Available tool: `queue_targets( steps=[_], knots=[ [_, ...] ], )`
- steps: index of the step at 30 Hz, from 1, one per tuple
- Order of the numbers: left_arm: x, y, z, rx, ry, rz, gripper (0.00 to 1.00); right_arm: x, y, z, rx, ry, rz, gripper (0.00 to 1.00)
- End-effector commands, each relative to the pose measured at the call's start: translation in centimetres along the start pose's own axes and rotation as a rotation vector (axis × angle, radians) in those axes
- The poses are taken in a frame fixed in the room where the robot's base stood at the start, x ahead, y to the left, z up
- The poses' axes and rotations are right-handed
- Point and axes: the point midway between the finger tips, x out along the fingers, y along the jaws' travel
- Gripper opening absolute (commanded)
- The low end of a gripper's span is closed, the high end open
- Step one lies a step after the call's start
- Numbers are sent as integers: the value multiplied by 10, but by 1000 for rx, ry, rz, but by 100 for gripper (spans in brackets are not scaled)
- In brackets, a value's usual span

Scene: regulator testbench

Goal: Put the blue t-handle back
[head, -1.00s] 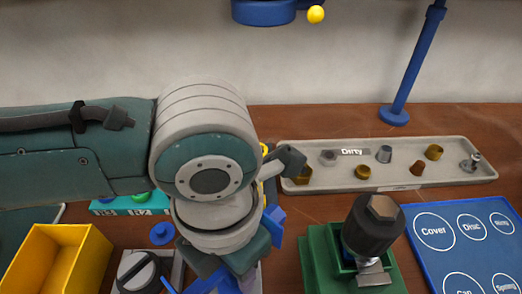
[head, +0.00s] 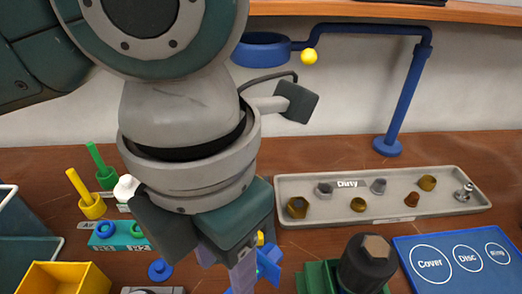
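My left gripper (head: 226,266) points down from the arm at the upper left, over the front middle of the table. Its lower fingers run close to the picture's bottom edge. A blue piece with crossed bars (head: 268,264), perhaps the blue t-handle, shows right beside and behind the fingers. The gripper covers part of it, and I cannot tell whether the fingers hold it. A yellow handle (head: 86,196) and a green handle (head: 101,167) stand at the left. A small blue knob (head: 160,270) lies in front of a teal block (head: 118,236). My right gripper is not in view.
A grey tray (head: 330,211) labelled Dirty holds several small parts. A black and brown part sits in a green fixture (head: 317,277). A blue board (head: 455,263) lies at the right, a yellow bin (head: 55,279) at the left. A blue pipe stand (head: 404,95) rises behind.

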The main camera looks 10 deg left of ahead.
Motion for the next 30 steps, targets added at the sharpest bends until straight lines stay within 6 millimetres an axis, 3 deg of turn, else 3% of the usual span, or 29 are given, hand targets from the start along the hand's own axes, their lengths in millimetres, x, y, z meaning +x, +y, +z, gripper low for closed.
queue_targets(
  steps=[5,8,12,15,17,21,25,26,30],
  knots=[
    [-10,-9,0,-71,-16,-28,50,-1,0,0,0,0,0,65],
    [-7,-30,0,-293,-56,-114,50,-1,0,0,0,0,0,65],
    [-7,-59,1,-904,-91,-312,50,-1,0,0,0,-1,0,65],
    [-6,-58,-3,-1452,-70,-444,50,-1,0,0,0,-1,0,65],
    [-3,-48,-10,-1797,-43,-503,50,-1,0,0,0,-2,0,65],
    [11,-7,-47,-2570,-8,-559,50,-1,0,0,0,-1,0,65],
    [21,24,-84,-3029,-45,-550,50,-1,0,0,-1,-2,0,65],
    [23,30,-92,3080,59,539,50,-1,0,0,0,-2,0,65],
    [26,48,-120,2844,108,447,50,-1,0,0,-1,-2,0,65]
  ],
)
